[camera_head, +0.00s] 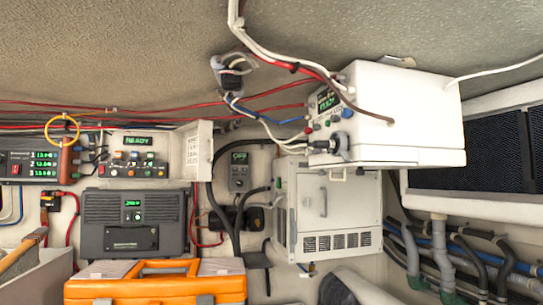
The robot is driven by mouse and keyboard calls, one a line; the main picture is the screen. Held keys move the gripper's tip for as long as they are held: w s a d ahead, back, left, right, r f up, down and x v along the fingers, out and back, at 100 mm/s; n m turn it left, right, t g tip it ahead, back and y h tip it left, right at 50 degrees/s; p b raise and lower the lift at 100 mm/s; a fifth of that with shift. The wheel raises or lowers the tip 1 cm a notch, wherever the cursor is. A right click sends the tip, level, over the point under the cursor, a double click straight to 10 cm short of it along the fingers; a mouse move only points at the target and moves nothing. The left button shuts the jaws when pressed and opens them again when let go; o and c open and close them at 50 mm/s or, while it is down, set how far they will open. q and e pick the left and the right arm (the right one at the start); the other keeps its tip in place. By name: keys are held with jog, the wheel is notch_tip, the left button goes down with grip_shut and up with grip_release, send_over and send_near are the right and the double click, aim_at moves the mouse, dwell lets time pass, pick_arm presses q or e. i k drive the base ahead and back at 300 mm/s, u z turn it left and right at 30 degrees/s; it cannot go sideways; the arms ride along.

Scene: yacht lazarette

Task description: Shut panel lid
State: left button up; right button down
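A cream control panel (134,168) with a lit READY display, coloured buttons and connectors is on the wall at the left. What looks like its lid (198,150), a pale plate with printed text, stands swung open at the panel's right edge. The panel's front is uncovered. Neither of my grippers is in view, so I cannot see what they hold.
An orange toolbox (155,290) sits low in front, below a dark grey unit (135,222). A white vented cabinet (335,210) and a white box (400,115) with cables are at the right. Red cables (60,106) run along the wall. A pale rounded shape at bottom centre is unclear.

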aim_at(192, 153)
jog(key=z, duration=0.15)
jog(key=i, duration=0.95)
jog(key=u, duration=0.25)
